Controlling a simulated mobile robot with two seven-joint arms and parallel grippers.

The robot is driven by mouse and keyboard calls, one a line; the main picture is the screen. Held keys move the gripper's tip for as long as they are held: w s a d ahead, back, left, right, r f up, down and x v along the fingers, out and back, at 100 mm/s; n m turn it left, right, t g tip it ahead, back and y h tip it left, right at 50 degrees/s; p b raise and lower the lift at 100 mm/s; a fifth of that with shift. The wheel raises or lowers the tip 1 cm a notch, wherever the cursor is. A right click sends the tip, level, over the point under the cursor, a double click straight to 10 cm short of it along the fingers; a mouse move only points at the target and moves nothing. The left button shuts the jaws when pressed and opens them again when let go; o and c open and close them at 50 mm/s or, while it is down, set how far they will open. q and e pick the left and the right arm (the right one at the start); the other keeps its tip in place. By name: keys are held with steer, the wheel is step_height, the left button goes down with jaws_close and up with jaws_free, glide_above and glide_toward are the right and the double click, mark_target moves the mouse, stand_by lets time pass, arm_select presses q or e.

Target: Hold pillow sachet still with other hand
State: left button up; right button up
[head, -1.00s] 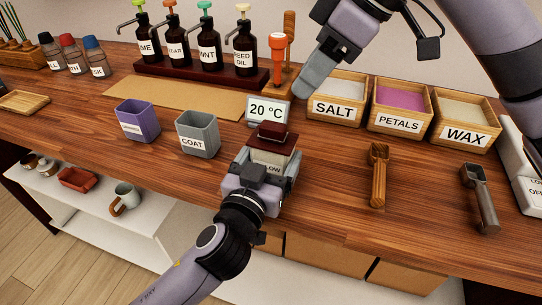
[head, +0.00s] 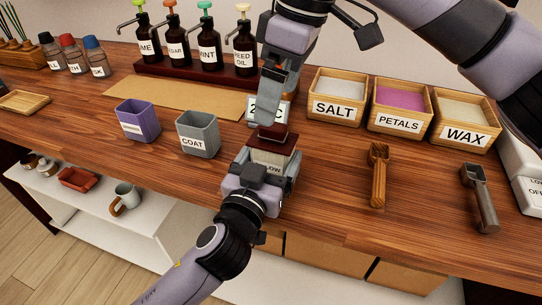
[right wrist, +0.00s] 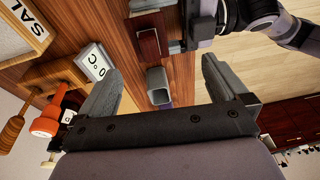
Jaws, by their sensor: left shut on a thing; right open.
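My right gripper (head: 270,105) points down, open and empty, above and just behind the sachet's red top. In the right wrist view, the red top (right wrist: 149,43) lies beyond the open fingertips (right wrist: 160,75), apart from them, beside my left gripper.
A "20 °C" display (head: 284,113) stands behind the sachet, partly hidden by my right gripper. A grey COAT cup (head: 198,145) and a purple cup (head: 138,130) stand left. SALT (head: 334,108), PETALS (head: 398,124) and WAX (head: 465,135) boxes stand right, behind two scoops.

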mark_target(273, 128)
arm_select(q)
steer(key=shift+f, duration=0.35)
arm_select(e)
steer(key=shift+w+a+f+m+h, duration=0.3)
steer(key=shift+a+h, duration=0.15)
steer(key=shift+h, duration=0.25)
steer(key=shift+w+f+m+h, duration=0.1)
steer(key=shift+w+m+h, duration=0.2)
steer(key=shift+h, duration=0.2)
arm_select(q)
steer(key=shift+s+f, duration=0.1)
arm_select(e)
steer(key=shift+f, duration=4)
steer(key=c, duration=1.4)
steer(key=shift+r, duration=0.15)
steer(key=shift+c, duration=0.6)
steer(key=shift+r, duration=0.6)
